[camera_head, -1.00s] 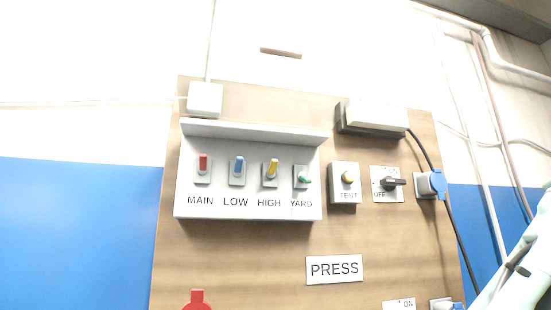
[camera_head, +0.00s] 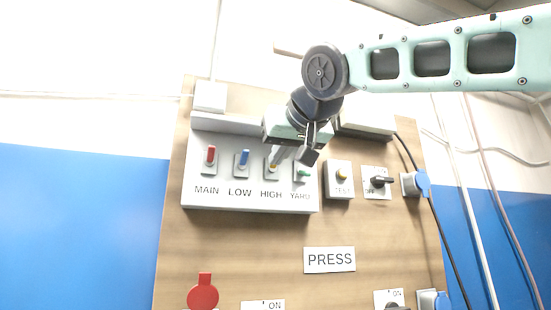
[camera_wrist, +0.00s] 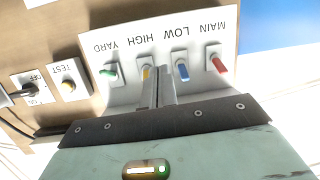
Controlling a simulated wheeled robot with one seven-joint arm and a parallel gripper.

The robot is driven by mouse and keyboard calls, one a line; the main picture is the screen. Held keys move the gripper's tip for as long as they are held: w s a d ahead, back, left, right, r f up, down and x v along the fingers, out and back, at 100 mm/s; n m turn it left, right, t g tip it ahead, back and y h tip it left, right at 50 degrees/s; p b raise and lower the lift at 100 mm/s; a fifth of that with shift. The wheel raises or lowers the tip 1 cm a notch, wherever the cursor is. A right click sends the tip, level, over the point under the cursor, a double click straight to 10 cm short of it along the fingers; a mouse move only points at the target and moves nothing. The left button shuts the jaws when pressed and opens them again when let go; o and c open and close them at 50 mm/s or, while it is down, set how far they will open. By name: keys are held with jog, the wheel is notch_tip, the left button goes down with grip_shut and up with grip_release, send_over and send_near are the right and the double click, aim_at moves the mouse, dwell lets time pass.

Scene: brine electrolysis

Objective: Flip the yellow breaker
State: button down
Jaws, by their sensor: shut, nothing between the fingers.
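The yellow breaker (camera_head: 271,164) is the lever above the HIGH label on the grey panel, mostly hidden behind my gripper in the head view. Before, its lever tilted up; now its position is hard to tell. In the wrist view the fingertips (camera_wrist: 160,73) lie between the yellow and blue levers. Whether they touch the yellow lever I cannot tell.
The red MAIN lever (camera_head: 210,155) and blue LOW lever (camera_head: 244,158) are up, left of yellow. The green YARD lever (camera_head: 303,173) is close on the right. A ledge (camera_head: 228,124) juts out above the row. The TEST box (camera_head: 338,180) stands to the right.

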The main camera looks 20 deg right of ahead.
notch_tip(320, 180, up, 6)
jog(key=s+d+m+t+h, duration=0.1)
jog(key=s+d, duration=0.1)
jog(key=d, duration=0.1)
jog(key=shift+r+t, duration=0.25)
jog(key=shift+t, duration=0.05)
jog(key=shift+w+a, duration=0.1)
jog(key=w+f+p, duration=0.1)
jog(key=w+p, duration=0.2)
jog(key=w, duration=0.7)
jog(key=shift+s+f, duration=0.1)
jog(key=shift+f, duration=0.05)
jog(key=shift+f+t+b, duration=0.15)
jog(key=shift+t+b, duration=0.15)
jog(key=shift+b, duration=0.85)
jog(key=shift+s+f+b, duration=0.1)
jog(key=shift+b, duration=0.45)
